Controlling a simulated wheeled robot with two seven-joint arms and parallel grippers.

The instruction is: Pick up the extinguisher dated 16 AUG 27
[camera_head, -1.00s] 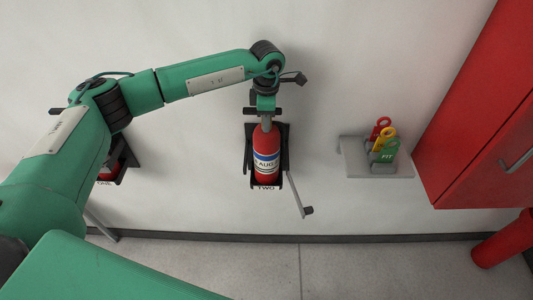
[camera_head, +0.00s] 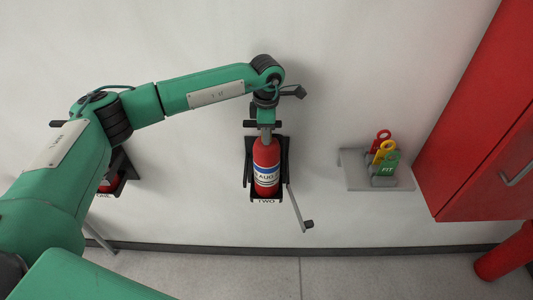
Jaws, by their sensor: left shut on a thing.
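A red extinguisher (camera_head: 265,162) with a white and blue label stands upright in a black wall bracket (camera_head: 283,160) marked TWO. Its label shows AUG; the rest of the date is too small to read. My left gripper (camera_head: 266,132) points down from above and is shut on the extinguisher's top. Another red extinguisher (camera_head: 108,184) sits in the bracket marked ONE (camera_head: 124,168) at the left, mostly hidden behind my left arm. My right gripper is not in view.
A lever (camera_head: 296,208) hangs open beside bracket TWO. A grey wall shelf (camera_head: 402,182) holds red, yellow and green tags, the green one reading FIT. A red cabinet (camera_head: 480,170) and a red cylinder (camera_head: 505,255) stand at the right. The wall between bracket and shelf is bare.

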